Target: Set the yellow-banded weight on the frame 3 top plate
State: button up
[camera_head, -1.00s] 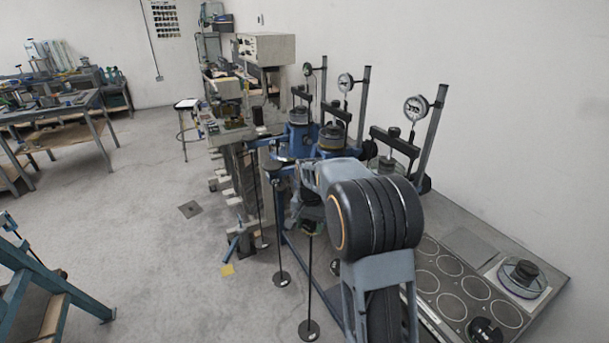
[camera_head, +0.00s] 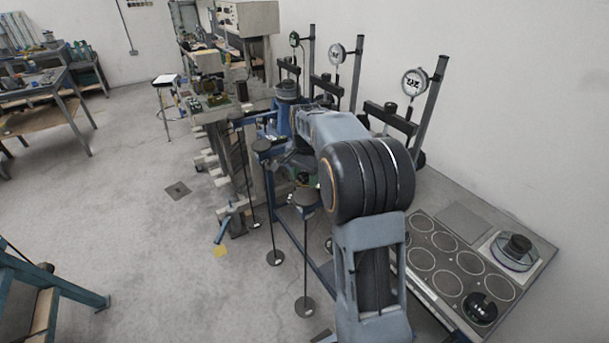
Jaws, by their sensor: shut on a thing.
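My arm reaches away from me toward the lever frames. My gripper (camera_head: 301,172) is small and mostly hidden behind my forearm. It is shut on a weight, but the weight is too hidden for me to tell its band. Below it is the flat round top plate (camera_head: 305,198) of the nearest hanger, with a thin rod down to a round foot (camera_head: 306,307). A second plate (camera_head: 262,146) is farther back and left. I cannot read any frame number.
Three uprights with dial gauges (camera_head: 415,81) stand along the wall. The bench at right has a plate of round spots (camera_head: 422,260), a dark weight (camera_head: 481,308) on one, and a scale with a dark piece (camera_head: 515,246). The floor (camera_head: 150,240) at left is clear.

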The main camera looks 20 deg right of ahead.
aim_at(305, 196)
jog(key=shift+f+b, duration=1.9)
jog(key=shift+f, duration=0.45)
jog(key=shift+f, duration=0.35)
jog(key=o, duration=1)
jog(key=shift+o, duration=0.2)
jog(key=shift+r, duration=0.1)
jog(key=shift+r+p, duration=3)
jog(key=shift+r, duration=0.45)
